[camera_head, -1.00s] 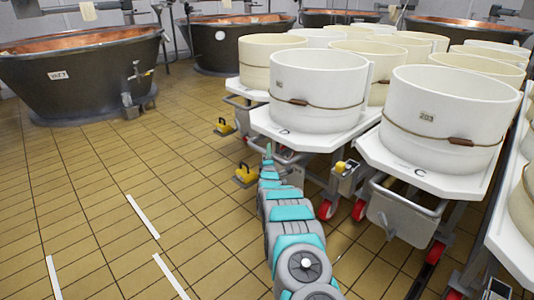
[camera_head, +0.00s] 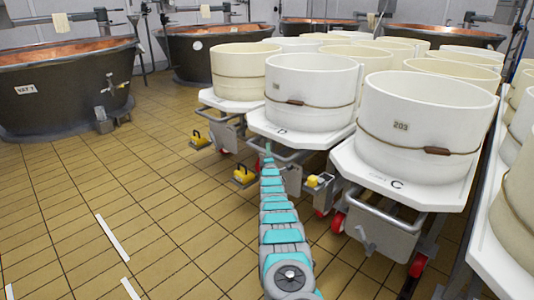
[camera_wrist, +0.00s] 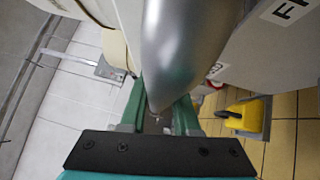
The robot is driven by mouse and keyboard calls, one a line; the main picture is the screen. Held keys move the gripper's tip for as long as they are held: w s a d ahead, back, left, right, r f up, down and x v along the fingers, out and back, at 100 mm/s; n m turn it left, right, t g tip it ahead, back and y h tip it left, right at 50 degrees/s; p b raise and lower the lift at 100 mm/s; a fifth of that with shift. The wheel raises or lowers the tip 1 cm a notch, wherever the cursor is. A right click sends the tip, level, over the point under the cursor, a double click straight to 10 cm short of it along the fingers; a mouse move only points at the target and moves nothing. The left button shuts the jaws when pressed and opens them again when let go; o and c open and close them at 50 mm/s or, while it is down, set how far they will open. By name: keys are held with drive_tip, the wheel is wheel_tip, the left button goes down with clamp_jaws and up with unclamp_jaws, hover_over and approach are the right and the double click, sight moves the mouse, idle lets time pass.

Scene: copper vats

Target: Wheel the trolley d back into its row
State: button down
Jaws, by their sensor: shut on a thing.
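Trolley d (camera_head: 283,134) bears a white tub (camera_head: 312,88) with a dark cord around it and the letter D on its front deck. It stands between trolley C (camera_head: 397,184) and another tub trolley (camera_head: 228,103) on its left. Its front is roughly in line with theirs; I cannot tell exactly. My arm reaches forward to its front. In the wrist view my gripper (camera_wrist: 158,118) has its green fingers closed around a smooth grey metal part (camera_wrist: 180,60), apparently the trolley's handle. The fingertips are partly hidden by it. A yellow pedal (camera_head: 243,175) shows low at the trolley's left.
More tub trolleys stand behind and at the right edge (camera_head: 480,262). Copper-lined vats (camera_head: 65,95) stand at the left and back. The tiled floor (camera_head: 150,200) at front left is free, with white line marks (camera_head: 112,238).

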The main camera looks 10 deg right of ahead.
drive_tip(key=shift+a+f, duration=0.2)
drive_tip(key=shift+f, duration=0.5)
drive_tip(key=c, duration=1)
unclamp_jaws()
drive_tip(key=o, duration=0.3)
drive_tip(key=shift+r, duration=0.15)
drive_tip(key=shift+o, duration=0.2)
drive_tip(key=shift+r, duration=0.15)
drive_tip(key=shift+r, duration=0.1)
drive_tip(key=shift+s, duration=0.7)
drive_tip(key=shift+s+a+f, duration=0.2)
drive_tip(key=shift+s+a, duration=0.05)
drive_tip(key=shift+s, duration=0.35)
drive_tip(key=shift+v, duration=2.5)
